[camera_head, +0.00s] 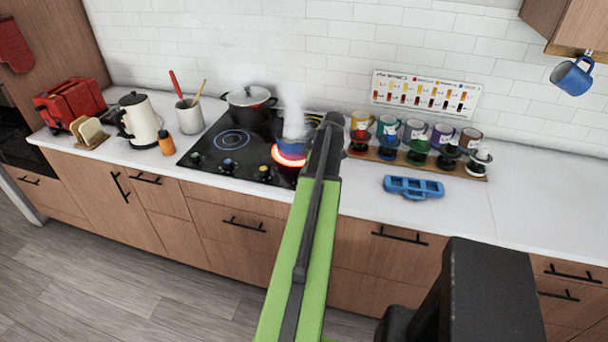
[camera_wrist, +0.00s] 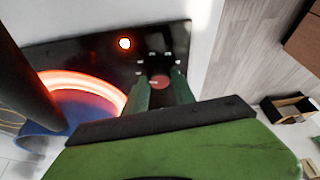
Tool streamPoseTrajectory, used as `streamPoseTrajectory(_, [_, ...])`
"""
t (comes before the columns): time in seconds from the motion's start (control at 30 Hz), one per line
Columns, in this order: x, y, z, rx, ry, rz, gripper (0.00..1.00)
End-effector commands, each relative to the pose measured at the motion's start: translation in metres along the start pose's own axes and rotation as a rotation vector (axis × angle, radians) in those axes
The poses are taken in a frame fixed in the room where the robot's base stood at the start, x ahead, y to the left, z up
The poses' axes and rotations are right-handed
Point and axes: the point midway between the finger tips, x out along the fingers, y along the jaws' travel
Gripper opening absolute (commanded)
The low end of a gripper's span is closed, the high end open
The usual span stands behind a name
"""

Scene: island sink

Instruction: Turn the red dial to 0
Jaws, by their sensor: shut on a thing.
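The red dial (camera_wrist: 160,81) sits on the black cooktop (camera_wrist: 80,53), with small white marks around it, in the wrist view. My gripper (camera_wrist: 161,91) has its two green fingers on either side of the dial and is shut on it. The dial's exact pointer position is too small to read. In the head view, my arm hides the red dial and the fingertips. The burner beside it (camera_wrist: 75,80) glows red-orange, and it also glows in the head view (camera_head: 284,158). A bright orange-white light (camera_wrist: 125,43) shows on the cooktop near the dial.
A steaming blue pot (camera_head: 291,147) stands on the glowing burner, close to my arm. A lidded pot (camera_head: 249,106) stands at the cooktop's back. Several other dials line the front edge. A blue tray (camera_head: 413,188) and a row of mugs (camera_head: 414,132) lie right.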

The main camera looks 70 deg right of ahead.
Motion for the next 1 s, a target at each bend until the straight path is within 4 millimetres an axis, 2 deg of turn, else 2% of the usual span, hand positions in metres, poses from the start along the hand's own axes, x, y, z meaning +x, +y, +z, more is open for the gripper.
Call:
streamPoseTrajectory(0.43, [0.0002, 0.0013, 0.0002, -0.230, -0.002, -0.098, 0.00])
streamPoseTrajectory(1.0, [0.0002, 0.0005, 0.0007, -0.272, -0.003, -0.116, 0.00])
